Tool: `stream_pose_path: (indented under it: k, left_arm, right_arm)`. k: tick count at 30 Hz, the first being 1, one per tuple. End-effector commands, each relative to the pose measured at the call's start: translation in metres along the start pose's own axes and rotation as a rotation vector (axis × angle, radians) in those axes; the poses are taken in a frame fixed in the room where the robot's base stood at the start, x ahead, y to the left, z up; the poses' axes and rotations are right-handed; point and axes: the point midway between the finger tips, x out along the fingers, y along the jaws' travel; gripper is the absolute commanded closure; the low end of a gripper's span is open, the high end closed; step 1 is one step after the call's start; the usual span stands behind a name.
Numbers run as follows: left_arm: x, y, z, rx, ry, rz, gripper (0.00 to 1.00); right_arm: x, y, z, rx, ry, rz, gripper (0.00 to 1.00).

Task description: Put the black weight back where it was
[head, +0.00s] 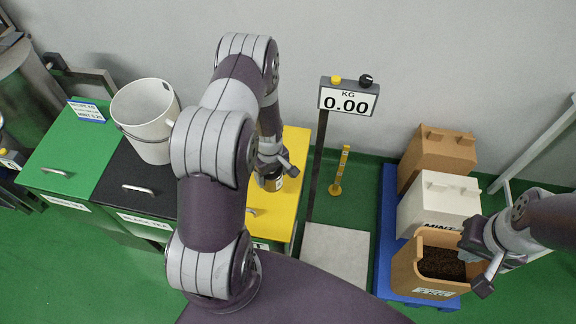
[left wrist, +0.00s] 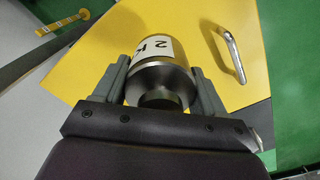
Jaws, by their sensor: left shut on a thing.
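My left gripper (head: 272,166) is shut on a weight (head: 270,181) over the yellow lid (head: 292,150). The left wrist view shows the weight (left wrist: 162,72) between both fingers (left wrist: 165,85): a metallic cylinder with a narrower neck and a white label that reads "2 K", the rest cut off. In that view the yellow lid (left wrist: 85,75) lies behind it. I cannot tell whether the weight touches the lid. My right gripper (head: 477,264) is at the far right beside an open tan box of dark tea (head: 405,272). Its fingers look apart.
A scale display (head: 349,100) reads 0.00 above a bare pale platform (head: 335,252). A white bucket (head: 146,110) stands on the black lid (head: 130,182), next to a green lid (head: 65,150). A white box (head: 438,195) and brown box (head: 440,150) stand on a blue pallet (head: 388,205).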

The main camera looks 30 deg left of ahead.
Motion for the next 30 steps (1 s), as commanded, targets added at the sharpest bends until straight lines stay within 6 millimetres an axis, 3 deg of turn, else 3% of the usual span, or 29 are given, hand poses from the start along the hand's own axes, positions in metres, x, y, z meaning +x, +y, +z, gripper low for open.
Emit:
stream_pose_path:
  k: [6, 17, 29, 30]
  left_arm:
    - [0.011, -0.016, -0.018, -0.001, 0.004, 0.004, 1.0]
    - [0.051, -0.017, -0.019, 0.001, 0.004, 0.004, 1.0]
    - [0.057, -0.017, -0.019, 0.001, 0.005, 0.004, 1.0]
    - [0.058, -0.018, -0.017, 0.001, 0.001, 0.001, 0.2]
  right_arm:
    - [-0.009, 0.0, -0.001, 0.0, 0.0, 0.0, 1.0]
    - [-0.022, 0.0, -0.003, 0.0, 0.0, 0.0, 1.0]
    - [-0.017, 0.0, -0.002, 0.0, 0.0, 0.0, 1.0]
    - [-0.018, 0.0, -0.002, 0.0, 0.0, 0.0, 1.0]
